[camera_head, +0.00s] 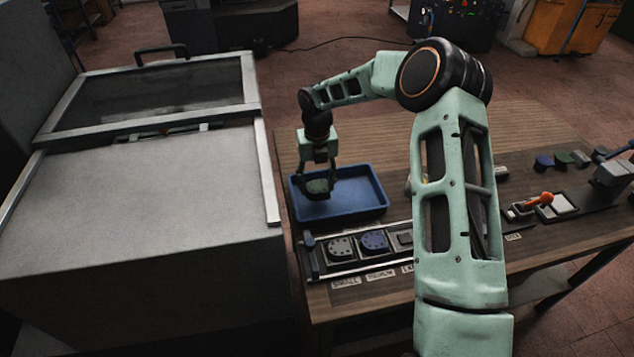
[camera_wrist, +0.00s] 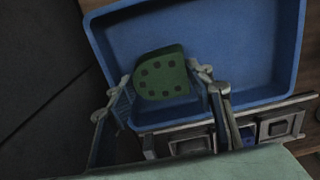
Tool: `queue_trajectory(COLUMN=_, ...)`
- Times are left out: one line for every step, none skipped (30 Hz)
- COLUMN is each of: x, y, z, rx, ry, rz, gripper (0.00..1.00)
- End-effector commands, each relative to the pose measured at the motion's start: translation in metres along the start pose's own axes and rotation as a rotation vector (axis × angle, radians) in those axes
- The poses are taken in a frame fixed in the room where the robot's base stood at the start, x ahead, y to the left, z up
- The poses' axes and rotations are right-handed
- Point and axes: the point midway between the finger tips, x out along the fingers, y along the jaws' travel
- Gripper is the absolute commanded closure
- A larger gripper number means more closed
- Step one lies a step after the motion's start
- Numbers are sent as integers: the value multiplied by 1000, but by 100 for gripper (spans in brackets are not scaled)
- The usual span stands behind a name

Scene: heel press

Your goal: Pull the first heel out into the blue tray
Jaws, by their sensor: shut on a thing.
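A green heel (camera_wrist: 161,76) with several dark holes on its face is between the fingers of my gripper (camera_wrist: 163,88) in the wrist view. The gripper is shut on it. In the head view my gripper (camera_head: 319,187) points down over the left part of the blue tray (camera_head: 362,177), with the green heel (camera_head: 317,187) at its tips. The tray also shows in the wrist view (camera_wrist: 240,45), and the rest of it looks empty. Whether the heel touches the tray floor I cannot tell.
A rack (camera_head: 322,262) with a grey heel (camera_head: 341,247) and a blue heel (camera_head: 374,242) lies in front of the tray. A large grey machine (camera_head: 150,200) stands close on the left. An orange-handled device (camera_head: 540,200) and several small pieces are at the right.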

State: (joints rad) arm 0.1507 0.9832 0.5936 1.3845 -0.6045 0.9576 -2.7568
Motion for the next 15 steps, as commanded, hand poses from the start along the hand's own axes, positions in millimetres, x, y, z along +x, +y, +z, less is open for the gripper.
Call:
queue_trajectory(x=2, y=0, z=0, rx=0, ry=0, rz=0, gripper=76)
queue_trajectory(x=3, y=0, z=0, rx=0, ry=0, rz=0, gripper=76)
queue_trajectory(x=4, y=0, z=0, rx=0, ry=0, rz=0, gripper=76)
queue_trajectory(x=5, y=0, z=0, rx=0, ry=0, rz=0, gripper=76)
queue_trajectory(x=6, y=0, z=0, rx=0, ry=0, rz=0, gripper=76)
queue_trajectory(x=8, y=0, z=0, rx=0, ry=0, rz=0, gripper=76)
queue_trajectory(x=8, y=0, z=0, rx=0, ry=0, rz=0, gripper=76)
queue_trajectory(x=9, y=0, z=0, rx=0, ry=0, rz=0, gripper=76)
queue_trajectory(x=11, y=0, z=0, rx=0, ry=0, rz=0, gripper=76)
queue_trajectory(x=12, y=0, z=0, rx=0, ry=0, rz=0, gripper=76)
queue_trajectory(x=12, y=0, z=0, rx=0, ry=0, rz=0, gripper=76)
queue_trajectory(x=14, y=0, z=0, rx=0, ry=0, rz=0, gripper=76)
queue_trajectory(x=15, y=0, z=0, rx=0, ry=0, rz=0, gripper=76)
queue_trajectory(x=16, y=0, z=0, rx=0, ry=0, rz=0, gripper=76)
queue_trajectory(x=17, y=0, z=0, rx=0, ry=0, rz=0, gripper=76)
